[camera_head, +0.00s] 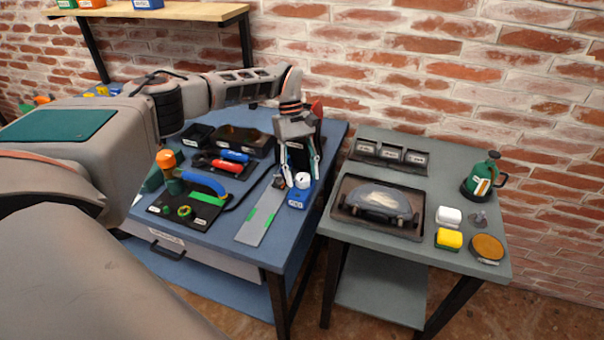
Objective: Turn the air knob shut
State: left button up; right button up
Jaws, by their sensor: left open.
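A small blue block (298,199) with a label stands at the right side of the blue bench. A white round piece (303,180), which looks like a knob, sits on top of it; I cannot read the label or tell if this is the air knob. My left gripper (301,183) points down over the block, its two fingers spread with the white piece showing between their tips. I cannot tell whether they touch it. A black upright device (298,160) with a red part (317,110) is partly hidden behind this gripper. My right gripper is not in view.
The blue bench (222,237) also holds a grey strip (257,222), a black tool tray (223,168) and an orange-and-blue hand tool (203,182). A grey table (400,248) to the right carries a dark tray (344,212), a green can (481,180) and a yellow sponge (449,239). A brick wall stands behind.

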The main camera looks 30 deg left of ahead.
pick_arm(q)
jog(key=v, duration=1.1)
jog(key=shift+a+r, duration=0.2)
jog(key=shift+r, duration=0.1)
